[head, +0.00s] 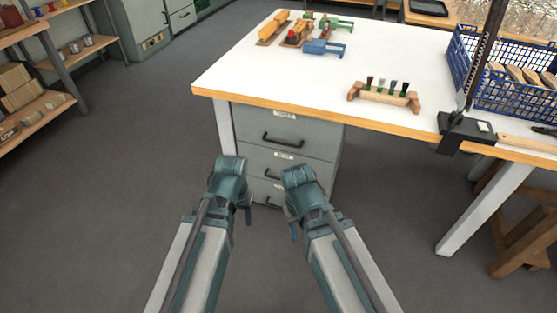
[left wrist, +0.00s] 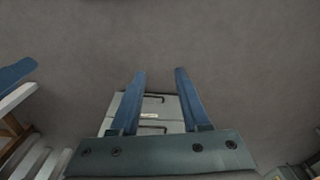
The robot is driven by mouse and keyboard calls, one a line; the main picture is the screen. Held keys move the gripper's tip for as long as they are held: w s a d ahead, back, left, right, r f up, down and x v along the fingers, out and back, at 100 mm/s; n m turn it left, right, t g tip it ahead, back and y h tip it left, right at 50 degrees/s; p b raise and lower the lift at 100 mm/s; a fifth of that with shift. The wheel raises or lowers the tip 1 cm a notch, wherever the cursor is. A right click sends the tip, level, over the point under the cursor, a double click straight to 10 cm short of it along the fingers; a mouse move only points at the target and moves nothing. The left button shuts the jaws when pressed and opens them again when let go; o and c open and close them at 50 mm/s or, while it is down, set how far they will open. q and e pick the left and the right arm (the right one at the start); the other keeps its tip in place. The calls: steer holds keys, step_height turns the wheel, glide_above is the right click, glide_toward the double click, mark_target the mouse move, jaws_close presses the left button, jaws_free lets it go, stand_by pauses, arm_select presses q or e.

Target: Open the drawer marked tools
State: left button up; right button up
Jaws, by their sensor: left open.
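A grey drawer unit (head: 318,148) stands under the worktable, its visible drawers shut. The top drawer has a label (head: 284,114) and a dark bar handle (head: 282,140). A lower drawer has its own label (head: 284,156) and handle (head: 272,174); the lowest is partly hidden by my grippers. The label words are too small to read. My left gripper (head: 248,216) is in front of the unit, apart from it. In the left wrist view its blue fingers (left wrist: 160,74) are apart and empty, with a handle (left wrist: 155,99) seen between them. My right gripper (head: 293,232) is beside it; its jaw gap is hidden.
The white worktable (head: 270,75) overhangs the drawers. It holds a wooden rack of brushes (head: 384,95), several coloured clamps or tools (head: 324,47), a blue crate (head: 510,92) and a black-based upright (head: 466,128). Shelves (head: 45,95) stand at the left.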

arm_select(q)
steer(key=w+f+n+t+h+b, duration=0.15)
steer(key=w+f+b, duration=0.35)
steer(key=f+b, duration=0.6)
steer(key=n+t+h+b, duration=0.4)
steer(key=n+t, duration=0.9)
steer(key=n, duration=0.1)
glide_toward(281, 144)
steer(key=shift+y, duration=0.25)
steer(key=b+x, duration=0.1)
steer(key=x, duration=0.6)
steer(key=b+x, duration=0.1)
steer(key=x, duration=0.2)
steer(key=shift+w+d+f+b, duration=0.1)
steer(key=shift+w+d+b, duration=0.1)
steer(key=shift+d+b, duration=0.15)
steer(key=shift+c, duration=0.2)
jaws_close()
